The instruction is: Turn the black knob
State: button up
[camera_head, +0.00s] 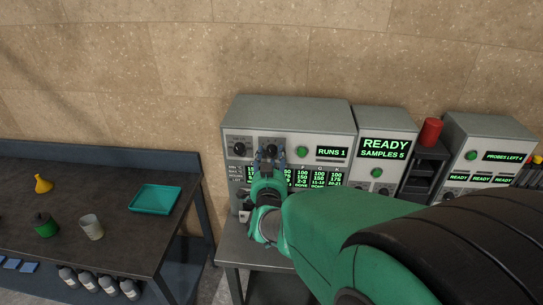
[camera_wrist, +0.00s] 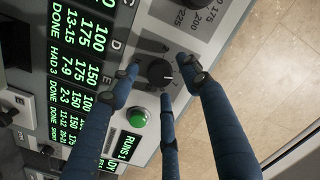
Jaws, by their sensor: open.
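The black knob (camera_wrist: 159,72) is round, with a small white mark on its face, and sits on the light grey panel of the press (camera_head: 313,112). In the wrist view it lies between the fingertips of my gripper (camera_wrist: 165,82). The blue fingers are spread around it, one at each side and one below. They look open, and I cannot tell whether any touches it. In the head view my gripper (camera_head: 268,157) is in front of the panel and partly covers this knob (camera_head: 272,149). A second black knob (camera_head: 239,149) is to its left, with temperature numbers around it in the wrist view.
A green button (camera_wrist: 138,117) sits close to the fingers. Green-lit displays fill the panel below. A unit with a "READY" screen (camera_head: 384,148) and a rack with a red cylinder (camera_head: 430,131) stand to the right. A dark table (camera_head: 110,205) with a teal tray (camera_head: 155,198) is left.

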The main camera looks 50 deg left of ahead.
jog(key=v, duration=1.1)
jog(key=shift+w+d, duration=0.1)
jog(key=shift+w, duration=0.05)
dwell(0.3)
jog(key=w+d+r+m+g+h, duration=0.1)
jog(key=w+d+r+h, duration=0.15)
jog(key=w+d, duration=0.75)
jog(key=w+d+r+h, duration=0.2)
jog(key=w+d+r, duration=0.25)
jog(key=d, duration=0.85)
jog(key=d+r+m+g+h+b, duration=0.1)
jog(key=d+h, duration=0.2)
jog(key=d, duration=1.8)
jog(key=s+d+f+m+g+h, duration=0.1)
jog(key=s+d+g+h, duration=0.1)
jog(key=s+d, duration=0.7)
jog(key=s+d+f+m+g+h, duration=0.2)
jog(key=s+d, duration=0.7)
jog(key=d, duration=0.9)
jog(key=shift+s+h+b, duration=0.3)
jog(key=shift+h+b, duration=0.05)
jog(key=shift+h, duration=0.5)
